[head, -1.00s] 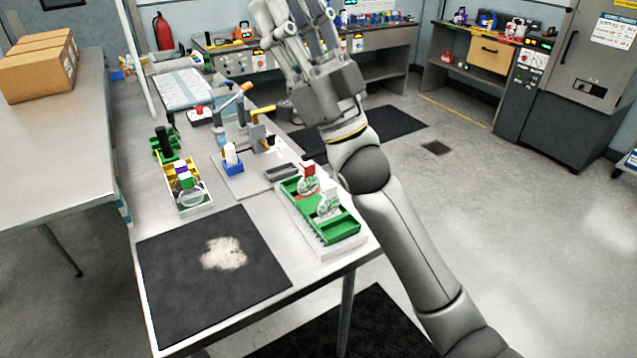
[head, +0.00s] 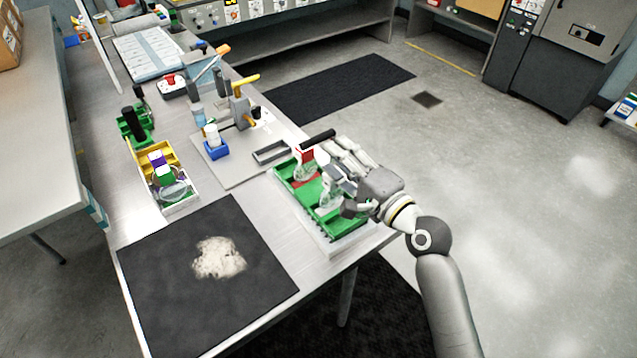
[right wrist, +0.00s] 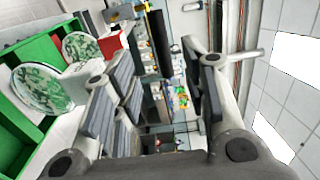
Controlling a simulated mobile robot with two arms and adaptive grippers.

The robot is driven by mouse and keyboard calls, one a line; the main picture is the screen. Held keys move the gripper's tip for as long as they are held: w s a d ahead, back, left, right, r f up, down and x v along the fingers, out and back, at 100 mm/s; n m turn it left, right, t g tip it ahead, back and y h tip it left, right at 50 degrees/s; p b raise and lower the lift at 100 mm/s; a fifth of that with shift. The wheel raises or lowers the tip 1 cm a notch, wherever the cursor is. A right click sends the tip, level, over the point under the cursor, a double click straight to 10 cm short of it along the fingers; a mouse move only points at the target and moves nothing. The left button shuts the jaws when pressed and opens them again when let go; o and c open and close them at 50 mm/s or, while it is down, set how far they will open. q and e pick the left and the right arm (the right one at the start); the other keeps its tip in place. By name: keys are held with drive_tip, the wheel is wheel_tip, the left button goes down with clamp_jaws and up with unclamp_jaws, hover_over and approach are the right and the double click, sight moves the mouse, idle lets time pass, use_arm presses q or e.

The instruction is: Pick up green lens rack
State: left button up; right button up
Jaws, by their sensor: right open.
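The green lens rack (head: 348,223) sits in a white tray (head: 335,247) at the table's right edge. Round clear lenses stand in it, with a red piece (head: 306,154) near its far end. My right gripper (head: 325,165) is open over the rack's right side and hides part of it. In the right wrist view, the rack (right wrist: 22,142) is at the left, with two lenses (right wrist: 38,90) upright in it. It lies outside the open fingers (right wrist: 158,100), and nothing is between them. My left gripper is not in view.
A black mat (head: 160,290) with a pale patch lies at the near left. A yellow-and-white box (head: 182,205), a small green stand (head: 128,120) and a plate with a clamp fixture (head: 238,112) stand beyond. Open floor is to the right.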

sight(320, 142)
drive_tip(key=shift+w+a, duration=0.4)
drive_tip(key=shift+w, duration=0.15)
drive_tip(key=shift+w+a, duration=0.2)
drive_tip(key=shift+w, duration=0.05)
drive_tip(key=p+x, duration=0.1)
drive_tip(key=x, duration=0.1)
drive_tip(key=p+x, duration=0.1)
drive_tip(key=x, duration=0.1)
drive_tip(key=shift+w+a+r, duration=0.2)
drive_tip(key=shift+r, duration=0.05)
drive_tip(key=shift+w+a, duration=0.2)
drive_tip(key=shift+w, duration=0.05)
drive_tip(key=shift+w+f, duration=0.1)
drive_tip(key=shift+f, duration=0.05)
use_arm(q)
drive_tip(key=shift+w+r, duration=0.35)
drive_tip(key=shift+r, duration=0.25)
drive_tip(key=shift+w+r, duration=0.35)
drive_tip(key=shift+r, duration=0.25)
use_arm(e)
drive_tip(key=shift+c, duration=1)
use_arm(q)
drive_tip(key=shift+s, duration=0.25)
use_arm(e)
clamp_jaws()
